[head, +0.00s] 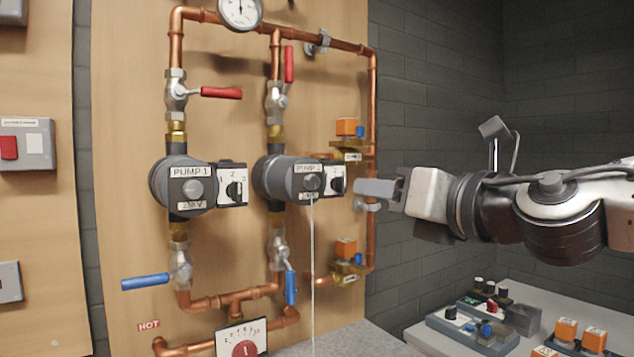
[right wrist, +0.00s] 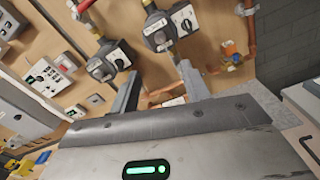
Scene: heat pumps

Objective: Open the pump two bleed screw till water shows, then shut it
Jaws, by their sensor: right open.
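Pump two (head: 288,178) is the right-hand grey pump on the wooden board, with a round bleed screw (head: 312,183) in the middle of its face. A thin pale stream of water (head: 313,270) runs straight down from the screw. Its label is too blurred to read fully. The pump also shows at the top of the right wrist view (right wrist: 168,28). My right gripper (head: 360,189) is open and empty, just right of the pump's switch box (head: 337,182) and apart from the screw. Its two fingers spread toward the pumps in the right wrist view (right wrist: 160,76). My left gripper is not in view.
Pump one (head: 183,185) stands to the left. Pump two's red valve handle (head: 289,64) and blue handle (head: 291,288) lie along the pipe. Copper pipe and orange-capped fittings (head: 346,127) are close to my right gripper. A bench (head: 430,340) with parts stands at lower right.

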